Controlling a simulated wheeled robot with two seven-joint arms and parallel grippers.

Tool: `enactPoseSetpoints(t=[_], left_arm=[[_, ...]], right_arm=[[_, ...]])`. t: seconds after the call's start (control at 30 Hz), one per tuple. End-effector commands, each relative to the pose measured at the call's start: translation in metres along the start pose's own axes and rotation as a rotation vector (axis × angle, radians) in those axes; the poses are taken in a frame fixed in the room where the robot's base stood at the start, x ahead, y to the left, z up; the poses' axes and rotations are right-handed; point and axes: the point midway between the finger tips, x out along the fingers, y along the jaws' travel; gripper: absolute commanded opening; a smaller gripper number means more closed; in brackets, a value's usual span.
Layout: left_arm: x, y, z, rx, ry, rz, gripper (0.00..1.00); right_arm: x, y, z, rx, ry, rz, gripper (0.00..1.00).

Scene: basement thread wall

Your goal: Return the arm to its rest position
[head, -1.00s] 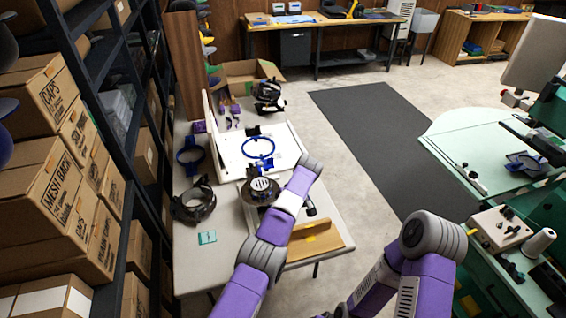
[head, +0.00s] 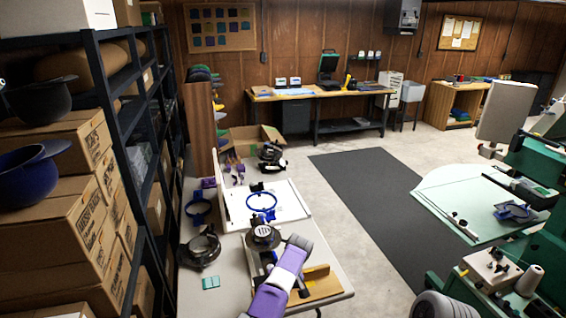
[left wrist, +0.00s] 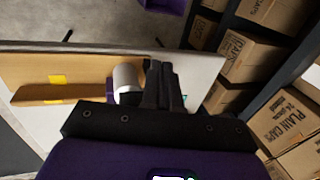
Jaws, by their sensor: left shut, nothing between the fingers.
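My left arm comes in at the bottom of the head view, over the near part of the work table (head: 224,252). Its gripper is hard to make out there among dark parts. In the left wrist view my left gripper (left wrist: 164,75) has its black fingers together, with nothing held. A white cylindrical part (left wrist: 127,80) shows beside the fingers; I cannot tell whether they touch. My right gripper is out of view; only a grey link of that arm shows at the bottom edge.
A blue hoop (head: 262,201) lies on a white board (head: 290,208). A wooden tray (head: 322,284) lies near the arm. A dark ring fixture (head: 201,250) stands at left. Shelving with cap boxes (head: 62,215) flanks the table. A dark floor mat (head: 375,200) is clear.

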Motion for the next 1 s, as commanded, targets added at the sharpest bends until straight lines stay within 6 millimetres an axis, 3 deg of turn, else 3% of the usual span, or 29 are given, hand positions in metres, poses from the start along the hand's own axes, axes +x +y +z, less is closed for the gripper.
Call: enactPoseSetpoints(t=[0.27,0.47,0.7,0.83,1.0], left_arm=[[0.069,-0.015,-0.006,0.041,-0.063,0.080,0.00],[0.140,-0.033,0.011,0.078,-0.116,0.193,0.00],[0.212,-0.051,0.067,0.103,-0.151,0.359,0.00],[0.236,-0.062,0.108,0.104,-0.151,0.442,0.00],[0.249,-0.076,0.169,0.097,-0.135,0.536,0.00]], right_arm=[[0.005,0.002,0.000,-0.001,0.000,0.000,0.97],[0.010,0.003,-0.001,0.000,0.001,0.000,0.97],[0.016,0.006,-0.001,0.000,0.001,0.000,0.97],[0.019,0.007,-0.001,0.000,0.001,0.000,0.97],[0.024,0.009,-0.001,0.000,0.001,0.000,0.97]])
